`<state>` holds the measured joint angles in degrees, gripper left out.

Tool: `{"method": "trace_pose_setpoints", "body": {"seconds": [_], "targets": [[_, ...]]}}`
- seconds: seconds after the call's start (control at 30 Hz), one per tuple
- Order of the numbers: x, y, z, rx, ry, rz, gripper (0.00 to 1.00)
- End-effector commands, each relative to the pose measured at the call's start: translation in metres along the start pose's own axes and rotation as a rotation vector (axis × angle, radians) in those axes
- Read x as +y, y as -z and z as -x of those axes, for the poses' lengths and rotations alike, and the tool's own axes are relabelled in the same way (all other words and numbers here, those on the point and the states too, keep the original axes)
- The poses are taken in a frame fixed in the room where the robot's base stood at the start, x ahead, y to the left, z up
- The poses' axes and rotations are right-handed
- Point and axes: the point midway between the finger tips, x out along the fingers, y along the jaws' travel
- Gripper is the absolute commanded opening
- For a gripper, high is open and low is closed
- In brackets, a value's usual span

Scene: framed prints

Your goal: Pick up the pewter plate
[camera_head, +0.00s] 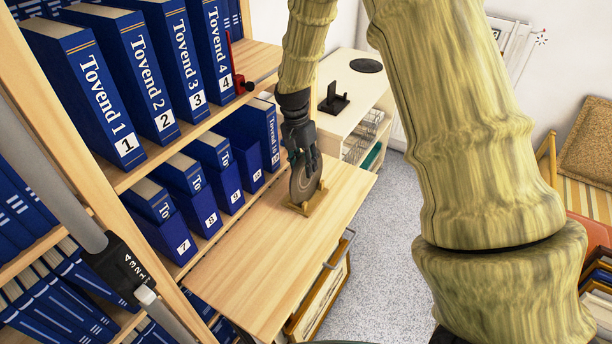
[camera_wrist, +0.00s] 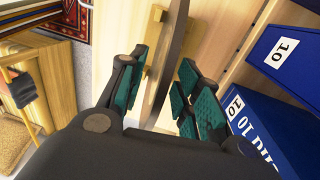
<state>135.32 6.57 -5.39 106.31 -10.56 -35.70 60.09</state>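The pewter plate (camera_head: 304,186) is a dark grey round disc standing upright on edge in a small tan stand (camera_head: 312,204) on the light wood desk surface. My gripper (camera_head: 304,158) is above it, with its fingers at the plate's upper part. In the wrist view the plate (camera_wrist: 174,42) shows nearly edge-on between the teal-padded fingers of my gripper (camera_wrist: 165,64). A gap shows on each side, so the gripper looks open around the plate, not clamped. The plate's upper edge is partly hidden by the fingers in the head view.
Blue numbered binders (camera_head: 225,172) fill the shelves close left of the plate. A red object (camera_head: 241,78) sits on the upper shelf. A white cabinet (camera_head: 345,75) with a black stand (camera_head: 333,99) is behind. The desk's front part (camera_head: 250,275) is clear.

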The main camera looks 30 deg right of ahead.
Motion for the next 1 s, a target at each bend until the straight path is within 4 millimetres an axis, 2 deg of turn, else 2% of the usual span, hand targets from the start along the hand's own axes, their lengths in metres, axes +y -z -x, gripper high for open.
{"method": "trace_pose_setpoints", "body": {"seconds": [0.03,0.13,0.17,0.63,0.97,1.0], "targets": [[0.0,0.0,0.0,0.0,0.0,0.0,0.19],[0.0,0.0,0.0,0.0,0.0,0.0,0.01],[0.0,0.0,0.0,0.0,0.0,0.0,0.0],[0.0,0.0,0.005,0.001,0.0,-0.001,0.0],[0.004,0.001,0.035,0.002,0.002,-0.002,0.0],[0.011,-0.002,0.034,0.0,-0.001,-0.001,0.0]]}}
